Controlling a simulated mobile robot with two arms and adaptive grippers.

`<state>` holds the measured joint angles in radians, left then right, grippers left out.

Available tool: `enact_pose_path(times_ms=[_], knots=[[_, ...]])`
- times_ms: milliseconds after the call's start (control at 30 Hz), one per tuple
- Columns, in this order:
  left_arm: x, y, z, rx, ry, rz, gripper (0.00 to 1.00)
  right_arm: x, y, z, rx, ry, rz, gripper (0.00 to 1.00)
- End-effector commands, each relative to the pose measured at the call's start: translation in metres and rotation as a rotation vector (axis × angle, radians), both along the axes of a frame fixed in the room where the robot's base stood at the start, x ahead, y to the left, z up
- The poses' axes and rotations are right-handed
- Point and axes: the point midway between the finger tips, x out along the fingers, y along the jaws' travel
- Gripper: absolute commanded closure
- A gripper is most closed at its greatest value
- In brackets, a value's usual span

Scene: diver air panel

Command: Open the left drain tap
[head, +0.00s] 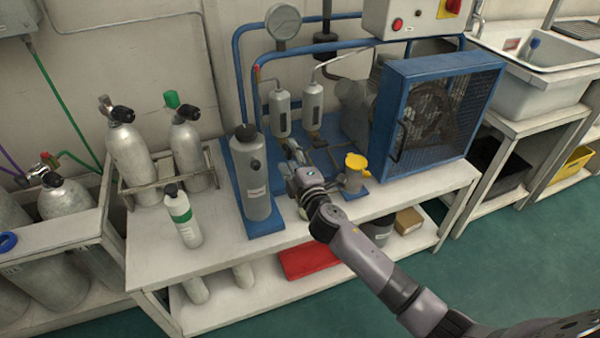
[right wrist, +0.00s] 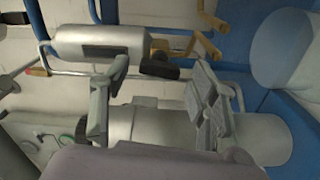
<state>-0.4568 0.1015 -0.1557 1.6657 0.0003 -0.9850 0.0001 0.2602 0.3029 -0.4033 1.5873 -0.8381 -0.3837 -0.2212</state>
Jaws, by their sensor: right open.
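Two small grey cylinders hang side by side on the panel in the head view. The left drain tap sits under the left cylinder (head: 281,113); there it is small and partly hidden by my gripper. In the right wrist view this cylinder (right wrist: 100,43) lies sideways, with a brass fitting and the tap's black handle (right wrist: 160,69) at its right end. My right gripper (head: 293,153) is open in front of the tap. In the wrist view its fingers (right wrist: 160,78) stand on either side of the black handle; I cannot tell if they touch it. My left gripper is not in view.
A tall grey cylinder (head: 250,175) with a black cap stands close left of my gripper. A yellow-topped cup (head: 355,172) is close on the right. The blue caged fan (head: 435,110) stands farther right. The bench front between is narrow.

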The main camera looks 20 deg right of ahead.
Motion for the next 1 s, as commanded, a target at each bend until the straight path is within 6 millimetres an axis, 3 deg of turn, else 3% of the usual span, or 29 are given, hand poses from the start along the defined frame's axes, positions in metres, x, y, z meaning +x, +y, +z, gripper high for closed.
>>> enact_pose_path(times_ms=[200, 400, 600, 1000], knots=[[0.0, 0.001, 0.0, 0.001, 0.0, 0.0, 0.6, -0.05, -0.002, -0.001, 0.001, 0.003, 0.0, 0.45], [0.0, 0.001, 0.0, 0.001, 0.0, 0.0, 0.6, -0.082, -0.003, -0.001, -0.002, 0.002, 0.0, 0.45], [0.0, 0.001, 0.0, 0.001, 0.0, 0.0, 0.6, -0.094, -0.004, 0.0, -0.001, 0.0, 0.0, 0.45], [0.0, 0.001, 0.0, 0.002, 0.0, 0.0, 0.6, -0.094, -0.003, 0.0, -0.001, 0.0, 0.0, 0.45]])
